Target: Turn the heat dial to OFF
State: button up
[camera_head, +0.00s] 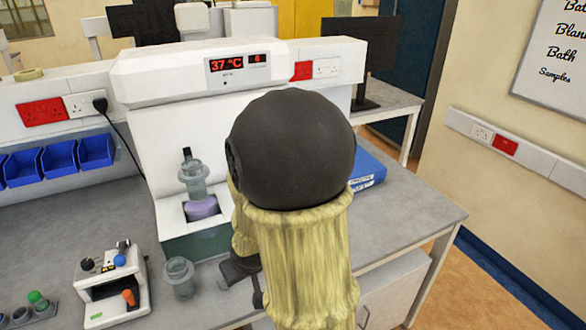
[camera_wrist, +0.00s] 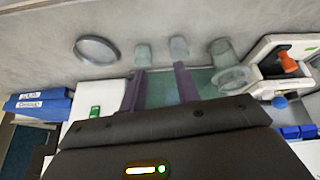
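The white bath machine (camera_head: 150,110) stands on the bench with a lit red "37 °C" display (camera_head: 226,64) and a smaller lit readout beside it. I cannot make out the heat dial in either view; my arm covers the right part of the machine's front. A glass vessel with purple liquid (camera_head: 203,208) sits in the machine's opening. My gripper (camera_head: 240,280) is low in front of the machine, partly hidden by my arm. In the wrist view, its two purplish fingers (camera_wrist: 160,70) are apart with nothing visible held between them. A small green switch-like part (camera_wrist: 95,112) shows beside the left finger.
A glass beaker (camera_head: 180,278) stands left of my gripper. A small white device (camera_head: 115,285) with blue and orange knobs is further left. Blue bins (camera_head: 60,156) line the back. A blue binder (camera_head: 368,168) lies to the right; the right bench corner (camera_head: 420,210) is clear.

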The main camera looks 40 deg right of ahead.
jog(key=w+d+r+m+t+p, duration=0.25)
jog(key=d+t+p, duration=0.25)
jog(key=d, duration=0.7)
jog(key=s+d+r+m+t+h+p, duration=0.3)
jog(key=s+d+r+t, duration=0.3)
jog(key=d, duration=0.3)
jog(key=shift+d+r+m+t+p, duration=0.2)
jog(key=shift+r+m+t+p, duration=0.15)
jog(key=shift+m+t+p, duration=0.25)
jog(key=shift+w+f+b, duration=0.1)
jog(key=shift+w+b, duration=0.05)
jog(key=shift+b, duration=0.25)
jog(key=w+b, duration=0.1)
jog(key=b, duration=0.4)
jog(key=shift+w+d+f+b, duration=0.15)
jog(key=shift+w+d+b, duration=0.25)
